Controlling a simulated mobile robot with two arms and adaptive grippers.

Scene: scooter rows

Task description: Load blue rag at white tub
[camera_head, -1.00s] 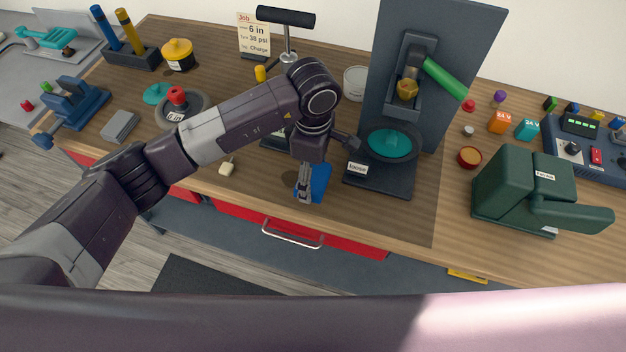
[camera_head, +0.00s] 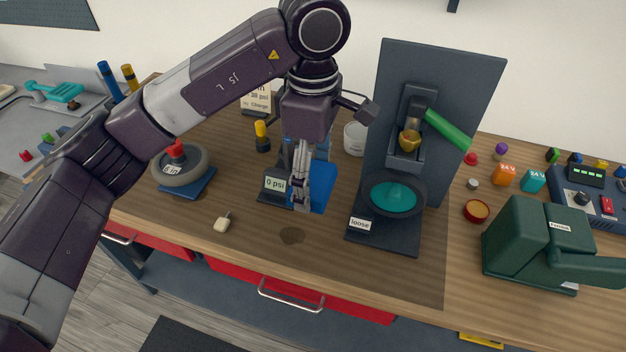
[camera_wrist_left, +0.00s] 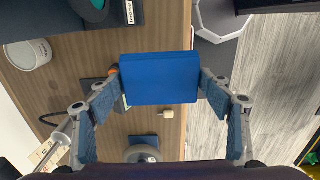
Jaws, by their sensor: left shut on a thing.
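The blue rag (camera_head: 323,187) is a flat, square-edged blue pad. My left gripper (camera_head: 301,200) is shut on it and holds it above the bench. In the left wrist view the rag (camera_wrist_left: 160,79) spans between the two fingers, one at each side. My right gripper is not in view.
A press-like stand with a teal disc (camera_head: 393,197) is right of the rag. A "0 psi" gauge base (camera_head: 275,184) is close behind it. A dark green machine (camera_head: 540,243) stands at right.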

